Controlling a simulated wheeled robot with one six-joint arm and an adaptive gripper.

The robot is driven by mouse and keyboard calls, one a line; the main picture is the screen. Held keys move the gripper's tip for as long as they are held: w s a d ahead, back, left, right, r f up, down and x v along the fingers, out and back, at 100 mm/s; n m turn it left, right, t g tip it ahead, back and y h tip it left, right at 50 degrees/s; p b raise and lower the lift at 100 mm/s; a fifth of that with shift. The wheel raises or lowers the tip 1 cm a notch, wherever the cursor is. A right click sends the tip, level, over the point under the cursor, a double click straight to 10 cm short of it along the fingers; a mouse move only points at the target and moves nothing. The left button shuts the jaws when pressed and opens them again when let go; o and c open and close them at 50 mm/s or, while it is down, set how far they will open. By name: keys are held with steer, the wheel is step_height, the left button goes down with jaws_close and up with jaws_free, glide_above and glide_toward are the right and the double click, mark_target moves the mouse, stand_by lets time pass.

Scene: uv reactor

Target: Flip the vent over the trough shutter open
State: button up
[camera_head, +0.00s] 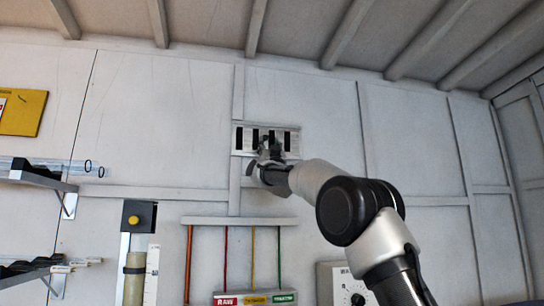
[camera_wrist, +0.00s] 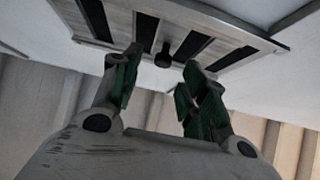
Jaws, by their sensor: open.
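The vent is a pale plate with several dark upright slots (camera_head: 279,139), set high on the back wall in the head view. In the wrist view its slotted plate (camera_wrist: 182,12) fills the top. A small dark knob (camera_wrist: 163,56) stands out near the plate's edge, just beyond and between my fingertips. My gripper (camera_wrist: 160,75) is open and the gap between its fingers is empty. In the head view my gripper (camera_head: 266,152) is at the vent's lower edge and hides part of it. I cannot tell whether the fingers touch the knob or the plate.
Below the vent, a rail (camera_head: 238,221) carries thin coloured rods above a box with labels (camera_head: 255,298). A black box with a yellow button (camera_head: 134,219) is at left, near shelves (camera_head: 45,178). The wall around the vent is clear.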

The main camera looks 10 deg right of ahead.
steer(key=v, duration=0.7)
steer(key=shift+s+f, duration=0.2)
